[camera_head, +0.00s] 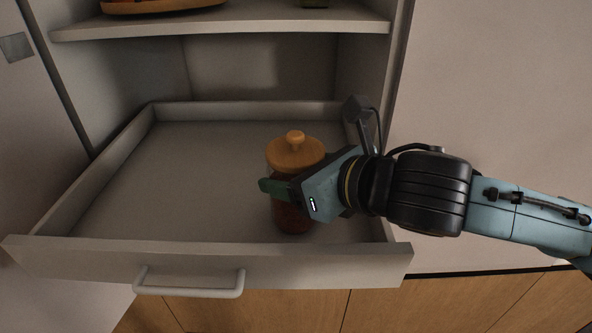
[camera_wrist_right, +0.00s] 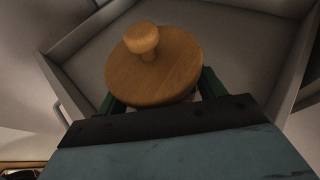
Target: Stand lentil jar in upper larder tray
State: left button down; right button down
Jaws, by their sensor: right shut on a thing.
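The lentil jar (camera_head: 293,214) has a round wooden lid with a knob and dark reddish-brown contents. It is upright in the right part of the pulled-out larder tray (camera_head: 170,180). My right gripper (camera_head: 277,188) is shut on the jar's body just below the lid, with a green finger showing on the jar's near side. In the right wrist view the lid (camera_wrist_right: 155,75) hides most of the jar, and green fingers show on both sides of it. I cannot tell whether the jar's base touches the tray floor. My left gripper is not in view.
The tray has low side walls and a front panel (camera_head: 210,262) with a bar handle (camera_head: 190,291). Its left and middle floor is bare. A shelf (camera_head: 220,28) above holds an orange-brown dish (camera_head: 160,5). A cabinet side wall (camera_head: 402,60) stands behind my right gripper.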

jog(key=shift+f, duration=0.2)
jog(key=shift+c, duration=1)
grip_release()
jog(key=shift+f, duration=0.1)
